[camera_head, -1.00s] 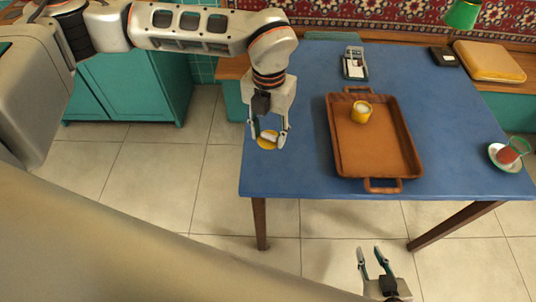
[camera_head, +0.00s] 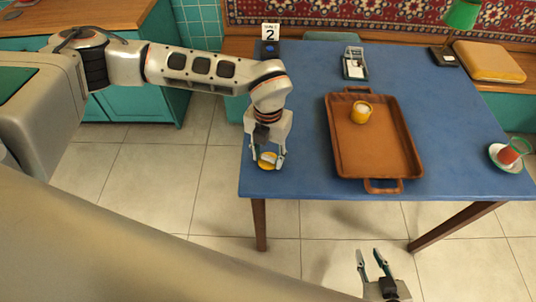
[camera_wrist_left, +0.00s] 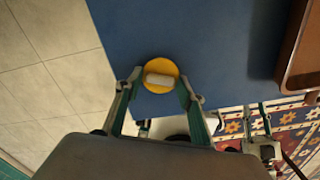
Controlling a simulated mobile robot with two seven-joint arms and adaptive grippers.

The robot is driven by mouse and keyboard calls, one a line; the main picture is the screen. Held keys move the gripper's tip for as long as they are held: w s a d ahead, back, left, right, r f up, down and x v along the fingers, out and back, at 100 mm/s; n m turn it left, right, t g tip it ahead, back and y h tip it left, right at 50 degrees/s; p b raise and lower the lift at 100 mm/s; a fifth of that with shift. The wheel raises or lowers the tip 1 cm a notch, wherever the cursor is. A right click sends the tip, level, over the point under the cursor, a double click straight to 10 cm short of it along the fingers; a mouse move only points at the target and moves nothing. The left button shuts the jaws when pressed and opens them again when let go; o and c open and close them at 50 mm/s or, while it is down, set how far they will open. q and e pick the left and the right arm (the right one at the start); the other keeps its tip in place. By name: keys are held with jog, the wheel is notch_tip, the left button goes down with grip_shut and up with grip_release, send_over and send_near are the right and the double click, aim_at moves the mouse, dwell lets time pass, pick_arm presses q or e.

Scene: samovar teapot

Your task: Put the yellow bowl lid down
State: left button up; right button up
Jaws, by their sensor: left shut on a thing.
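The yellow bowl lid (camera_head: 268,160) is a small yellow disc with a pale bar-shaped knob, at the near left corner of the blue table (camera_head: 300,120). It also shows in the left wrist view (camera_wrist_left: 160,72), over the blue surface near its edge. My left gripper (camera_head: 268,164) is shut on the lid, a finger at each side. I cannot tell whether the lid touches the table. The yellow bowl (camera_head: 361,114), with pale contents, stands uncovered in the brown tray (camera_head: 375,160). My right gripper (camera_head: 372,262) is open and empty, low in front of the table.
A glass of red tea (camera_head: 511,152) on a saucer stands at the table's right. A grey device (camera_head: 354,63), a green lamp (camera_head: 461,16) and a card marked 2 (camera_head: 270,32) are at the back.

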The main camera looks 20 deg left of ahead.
aim_at(268, 158)
pick_arm(q)
jog(key=shift+f, duration=0.1)
jog(key=o, duration=1)
notch_tip(268, 158, up, 12)
jog(key=shift+r, duration=0.15)
